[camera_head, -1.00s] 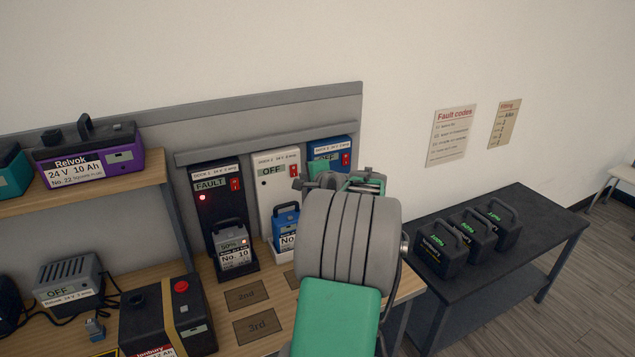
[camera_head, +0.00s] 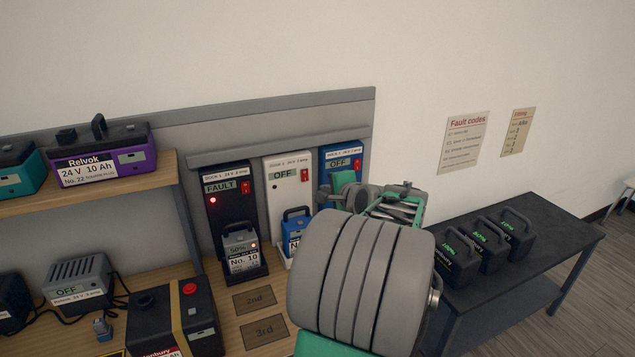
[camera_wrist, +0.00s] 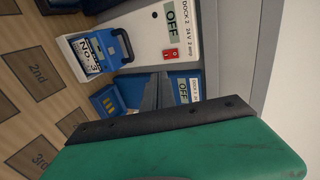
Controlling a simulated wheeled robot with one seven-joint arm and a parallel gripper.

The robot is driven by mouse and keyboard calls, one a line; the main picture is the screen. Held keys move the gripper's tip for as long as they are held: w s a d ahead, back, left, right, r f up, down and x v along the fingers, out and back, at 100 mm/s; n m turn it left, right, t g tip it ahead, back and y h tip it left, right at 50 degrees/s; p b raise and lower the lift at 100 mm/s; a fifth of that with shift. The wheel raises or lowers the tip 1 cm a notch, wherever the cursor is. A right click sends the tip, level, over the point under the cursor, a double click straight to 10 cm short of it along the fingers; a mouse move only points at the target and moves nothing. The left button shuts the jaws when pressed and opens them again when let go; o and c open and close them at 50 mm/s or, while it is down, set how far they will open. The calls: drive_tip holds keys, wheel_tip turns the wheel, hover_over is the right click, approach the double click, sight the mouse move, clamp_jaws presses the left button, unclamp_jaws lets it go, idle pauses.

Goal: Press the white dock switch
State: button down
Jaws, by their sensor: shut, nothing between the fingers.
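The white dock (camera_head: 272,202) stands between the black and blue docks, its display reading OFF. Its red switch (camera_head: 304,175) is on its upper right, and the switch also shows in the wrist view (camera_wrist: 171,54). A blue battery No. 3 (camera_wrist: 96,52) sits in the white dock; my arm partly hides it in the head view. My gripper (camera_wrist: 157,78) is shut and empty, its grey fingertips in front of the blue dock (camera_wrist: 187,86), beside the white dock and apart from the switch in the picture. In the head view my gripper is largely hidden behind my wrist.
The black dock (camera_head: 222,207) shows FAULT and holds grey battery No. 10 (camera_head: 241,250). A dark side table (camera_head: 545,235) with several black batteries stands at right.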

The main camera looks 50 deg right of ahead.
sight(305, 176)
drive_tip(key=shift+w+f, duration=0.1)
drive_tip(key=p+x, duration=0.1)
drive_tip(key=x, duration=0.3)
drive_tip(key=p+x, duration=0.1)
drive_tip(key=x, duration=0.4)
drive_tip(key=r+p+x, duration=0.1)
drive_tip(key=x, duration=0.3)
drive_tip(key=shift+w+d, duration=0.15)
drive_tip(key=shift+w, duration=0.3)
drive_tip(key=shift+f, duration=0.1)
drive_tip(key=shift+w+d+f+b, duration=0.15)
drive_tip(key=shift+f+b, duration=0.4)
drive_tip(key=shift+b, duration=0.55)
drive_tip(key=shift+r+p, duration=0.9)
drive_tip(key=shift+r, duration=0.5)
drive_tip(key=shift+f, duration=0.1)
